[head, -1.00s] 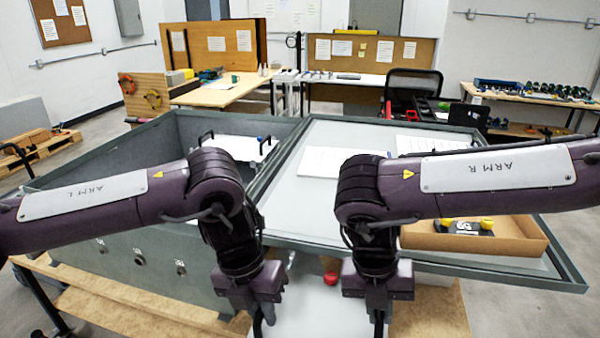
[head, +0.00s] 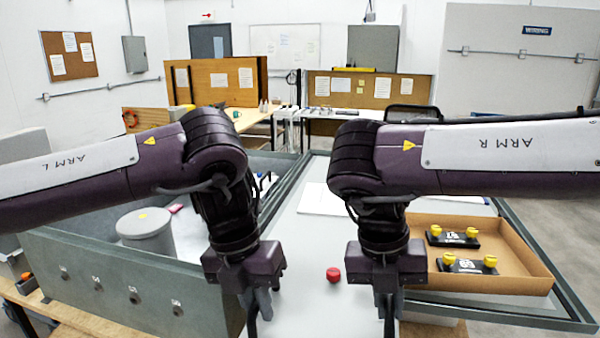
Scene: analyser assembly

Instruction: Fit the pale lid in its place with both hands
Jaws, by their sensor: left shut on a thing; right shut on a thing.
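The pale lid (head: 315,318) shows as a flat whitish panel at the bottom edge, between my two grippers. Its near part is cut off by the frame, and its far edge is hard to tell from the pale surface behind. My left gripper (head: 253,312) points down and is shut on a dark handle at the lid's left side. My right gripper (head: 388,310) points down and is shut on a dark handle at its right side. The fingertips are partly hidden. A grey open-topped casing (head: 125,285) stands at the left, partly behind my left arm.
A grey round canister (head: 146,232) stands inside the casing. A red round piece (head: 333,274) lies between my grippers, farther back. A cardboard tray (head: 490,283) with black, yellow-knobbed parts (head: 462,265) lies right of my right gripper. Benches stand behind.

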